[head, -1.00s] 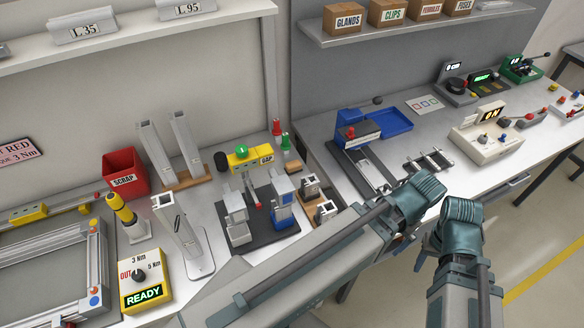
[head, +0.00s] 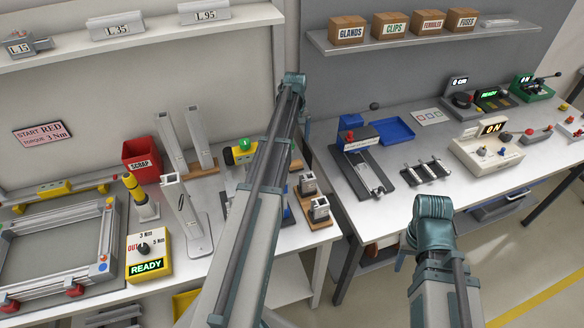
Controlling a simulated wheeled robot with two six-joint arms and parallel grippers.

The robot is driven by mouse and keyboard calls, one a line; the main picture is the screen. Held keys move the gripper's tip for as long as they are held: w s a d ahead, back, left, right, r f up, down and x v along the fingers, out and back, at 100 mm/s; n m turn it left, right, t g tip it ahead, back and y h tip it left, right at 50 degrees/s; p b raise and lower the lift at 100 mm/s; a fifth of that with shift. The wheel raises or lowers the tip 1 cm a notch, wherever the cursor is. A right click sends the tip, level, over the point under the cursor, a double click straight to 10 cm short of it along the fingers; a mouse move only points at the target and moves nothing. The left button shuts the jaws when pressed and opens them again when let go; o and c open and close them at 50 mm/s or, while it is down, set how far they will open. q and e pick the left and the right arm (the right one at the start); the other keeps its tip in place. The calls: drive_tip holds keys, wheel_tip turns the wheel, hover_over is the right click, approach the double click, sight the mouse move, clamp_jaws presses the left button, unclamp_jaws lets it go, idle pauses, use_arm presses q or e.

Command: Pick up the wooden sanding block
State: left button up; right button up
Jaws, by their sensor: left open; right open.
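A small brown block (head: 297,165) shows just right of my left arm, at the back of the left bench near the corner. It may be the wooden sanding block, but it is too small and too covered to be sure. My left arm reaches up across the left bench and hides much of the fixture there. Its gripper is not visible, hidden behind the arm. My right arm stands at the lower right, in front of the right bench. Its gripper is not visible either.
Two metal pieces on wooden bases (head: 319,209) stand at the left bench's right edge. A red scrap bin (head: 141,160), upright profiles (head: 198,136) and a yellow READY box (head: 149,254) stand further left. A blue tray (head: 392,130) lies on the right bench.

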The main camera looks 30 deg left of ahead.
use_arm(q)
drive_tip(key=b, duration=0.8)
hover_over(295, 163)
drive_tip(key=f, duration=0.8)
drive_tip(key=shift+s+d+f, duration=0.1)
drive_tip(key=shift+s+f, duration=0.1)
drive_tip(key=shift+f, duration=0.1)
drive_tip(key=f+b, duration=0.1)
drive_tip(key=b, duration=0.1)
drive_tip(key=f+b, duration=0.4)
drive_tip(key=shift+w+f, duration=0.2)
drive_tip(key=shift+w, duration=0.15)
drive_tip(key=shift+r, duration=0.1)
drive_tip(key=c, duration=1.5)
drive_tip(key=shift+o, duration=0.2)
drive_tip(key=shift+r, duration=0.1)
wheel_tip(295, 163, up, 10)
drive_tip(key=p, duration=1)
